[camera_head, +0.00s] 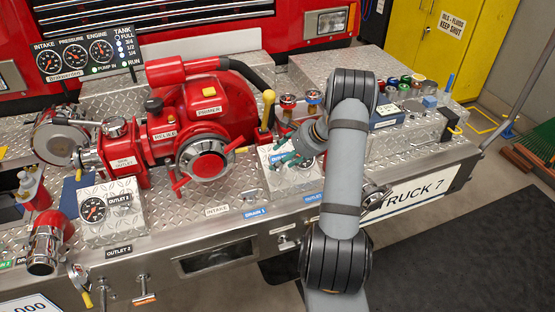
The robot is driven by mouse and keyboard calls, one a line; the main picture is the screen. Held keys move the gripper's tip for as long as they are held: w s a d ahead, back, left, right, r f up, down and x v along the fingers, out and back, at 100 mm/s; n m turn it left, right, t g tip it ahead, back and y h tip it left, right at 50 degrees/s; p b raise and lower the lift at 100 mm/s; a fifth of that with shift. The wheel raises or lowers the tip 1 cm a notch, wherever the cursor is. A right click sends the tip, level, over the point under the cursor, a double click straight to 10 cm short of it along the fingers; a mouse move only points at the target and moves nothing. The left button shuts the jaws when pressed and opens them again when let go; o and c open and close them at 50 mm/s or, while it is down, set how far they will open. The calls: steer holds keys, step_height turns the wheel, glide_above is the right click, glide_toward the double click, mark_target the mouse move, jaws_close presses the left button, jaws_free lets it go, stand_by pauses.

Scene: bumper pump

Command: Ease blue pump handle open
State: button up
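My gripper (281,154) hangs over a small diamond-plate box right of the red pump (208,110). Its teal fingers point left and down and look spread apart. I cannot make out anything between them. I cannot tell whether this is the blue pump handle. A blue label (255,213) reads DRAIN 1 on the front edge, and another blue label (313,198) is partly hidden by my arm. No other blue handle shows clearly.
A yellow-knobbed lever (268,108) stands just behind my gripper. A gauge box (112,210) and chrome fittings fill the left side. Several colored caps and a blue box (386,117) sit at the right. My arm hides part of the front panel.

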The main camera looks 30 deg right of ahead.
steer(key=shift+x, duration=1.3)
steer(key=shift+c, duration=0.9)
steer(key=c, duration=1.1)
jaws_close()
